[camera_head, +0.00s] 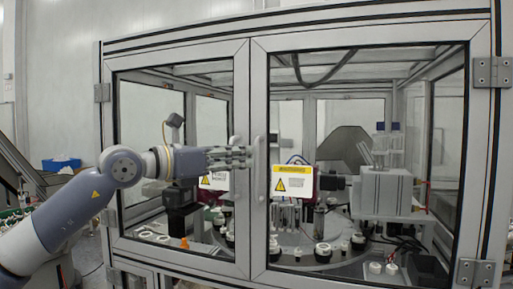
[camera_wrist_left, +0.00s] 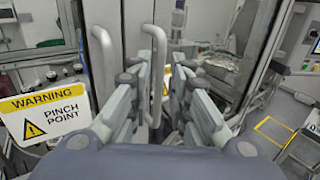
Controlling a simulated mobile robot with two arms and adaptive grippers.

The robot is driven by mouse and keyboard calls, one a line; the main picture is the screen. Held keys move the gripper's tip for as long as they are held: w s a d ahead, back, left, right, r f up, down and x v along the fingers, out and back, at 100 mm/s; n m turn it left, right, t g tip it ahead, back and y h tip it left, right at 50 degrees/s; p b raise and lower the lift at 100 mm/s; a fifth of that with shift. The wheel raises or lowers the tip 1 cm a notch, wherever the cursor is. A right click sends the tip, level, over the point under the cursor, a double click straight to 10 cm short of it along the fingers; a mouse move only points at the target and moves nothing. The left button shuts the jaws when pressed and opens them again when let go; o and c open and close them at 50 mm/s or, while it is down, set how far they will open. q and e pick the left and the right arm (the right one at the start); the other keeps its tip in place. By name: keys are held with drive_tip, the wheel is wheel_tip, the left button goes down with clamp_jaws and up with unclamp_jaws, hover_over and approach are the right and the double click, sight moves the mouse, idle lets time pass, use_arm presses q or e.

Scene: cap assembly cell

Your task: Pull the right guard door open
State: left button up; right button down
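The right guard door (camera_head: 366,34) is a grey-framed clear panel and appears closed, flush beside the left door (camera_head: 170,53). Its upright handle (camera_head: 261,172) is on its left edge; a handle that looks like this one (camera_wrist_left: 157,75) shows in the left wrist view, in the gap between my fingers. My left gripper (camera_head: 247,153) is level with the upper part of the door handles, and its fingers (camera_wrist_left: 167,60) are spread apart. I cannot tell whether they touch the handle. My right gripper is in neither view.
The left door's handle (camera_head: 237,168) stands close beside the right one and shows left of my fingers in the wrist view (camera_wrist_left: 103,65). Warning signs hang on the left door (camera_wrist_left: 45,112) and right door (camera_head: 293,182). Hinges (camera_head: 491,72) are on the right post. Machinery stands behind the panels.

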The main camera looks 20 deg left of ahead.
use_arm(q)
drive_tip(key=p+x, duration=0.2)
drive_tip(key=x, duration=0.3)
drive_tip(key=shift+w+d, duration=0.15)
drive_tip(key=shift+w, duration=0.05)
clamp_jaws()
